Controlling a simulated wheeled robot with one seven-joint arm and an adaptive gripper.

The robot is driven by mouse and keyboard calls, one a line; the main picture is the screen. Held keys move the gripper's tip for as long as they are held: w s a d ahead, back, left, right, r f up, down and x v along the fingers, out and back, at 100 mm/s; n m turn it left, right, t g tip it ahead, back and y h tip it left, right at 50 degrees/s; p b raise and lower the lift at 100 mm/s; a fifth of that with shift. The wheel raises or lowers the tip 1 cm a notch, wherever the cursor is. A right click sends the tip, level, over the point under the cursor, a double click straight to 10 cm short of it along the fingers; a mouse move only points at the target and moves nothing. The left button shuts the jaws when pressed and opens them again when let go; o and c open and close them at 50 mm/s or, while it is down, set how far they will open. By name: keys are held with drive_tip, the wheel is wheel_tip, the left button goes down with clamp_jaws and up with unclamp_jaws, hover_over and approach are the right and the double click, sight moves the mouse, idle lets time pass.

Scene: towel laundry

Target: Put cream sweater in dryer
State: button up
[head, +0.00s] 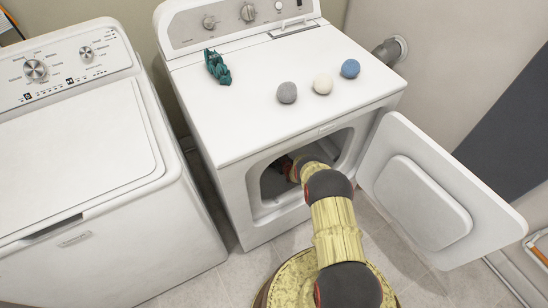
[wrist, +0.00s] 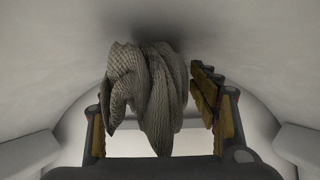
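The cream sweater (wrist: 150,85) is a bunched, ribbed knit bundle, grey-beige in the shade, inside the dryer drum in the wrist view. My gripper (wrist: 150,98) has its fingers spread wide on either side of the bundle. The right finger looks apart from the cloth; whether the left one touches it I cannot tell. The dryer (head: 285,95) is the white machine in the middle of the head view. Its door (head: 425,200) stands open to the right. My arm reaches through the opening, and the gripper and sweater are mostly hidden there in the head view.
A grey ball (head: 287,92), a white ball (head: 323,84) and a blue ball (head: 350,68) rest on the dryer top. A crumpled teal cloth (head: 217,67) lies there too. A closed white washer (head: 75,150) stands to the left. The opening's rim surrounds my arm.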

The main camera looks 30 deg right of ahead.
drive_tip(key=shift+o, duration=0.8)
drive_tip(key=shift+r, duration=0.15)
drive_tip(key=p+v, duration=0.3)
drive_tip(key=v, duration=0.3)
drive_tip(key=shift+s+r+p, duration=0.2)
drive_tip(key=shift+p, duration=0.1)
drive_tip(key=shift+s+r, duration=0.15)
drive_tip(key=shift+s, duration=0.35)
